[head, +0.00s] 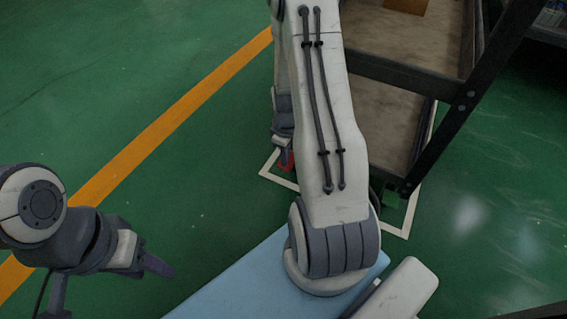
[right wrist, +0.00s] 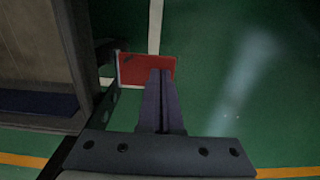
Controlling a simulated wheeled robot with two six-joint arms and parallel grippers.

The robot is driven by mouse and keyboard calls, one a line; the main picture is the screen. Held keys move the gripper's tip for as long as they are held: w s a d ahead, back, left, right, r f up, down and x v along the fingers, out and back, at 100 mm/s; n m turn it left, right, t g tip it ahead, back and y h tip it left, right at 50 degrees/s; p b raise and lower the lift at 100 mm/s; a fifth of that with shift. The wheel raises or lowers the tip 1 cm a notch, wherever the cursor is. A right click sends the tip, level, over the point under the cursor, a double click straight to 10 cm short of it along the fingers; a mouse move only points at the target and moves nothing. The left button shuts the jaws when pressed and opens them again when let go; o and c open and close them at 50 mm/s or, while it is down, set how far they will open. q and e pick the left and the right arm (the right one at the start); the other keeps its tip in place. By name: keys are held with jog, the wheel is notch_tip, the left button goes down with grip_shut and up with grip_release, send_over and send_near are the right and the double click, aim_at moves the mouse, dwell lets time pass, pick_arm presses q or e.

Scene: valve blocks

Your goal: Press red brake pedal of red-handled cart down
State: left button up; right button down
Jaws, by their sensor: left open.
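The red brake pedal (right wrist: 133,68) is a flat red plate low at the cart's corner in the right wrist view. In the head view only a small bit of red (head: 288,158) shows beside my right gripper (head: 284,156). My right gripper's fingers (right wrist: 160,74) are together with nothing between them. Their tips overlap the pedal's right part in the picture; I cannot tell if they touch it. The cart (head: 405,72) has a dark frame and brownish shelves; no red handle shows. My left gripper (head: 150,262) is open and empty over the floor, at the lower left.
White floor tape (head: 280,176) runs around the cart's foot. A small green part (head: 391,199) sits by the cart's near corner post (head: 440,140). An orange floor line (head: 150,135) crosses the green floor at left, which is clear.

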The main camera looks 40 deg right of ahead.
jog(key=shift+f, duration=0.2)
notch_tip(320, 180, up, 8)
jog(key=p, duration=0.8)
jog(key=shift+r, duration=0.1)
dwell(0.4)
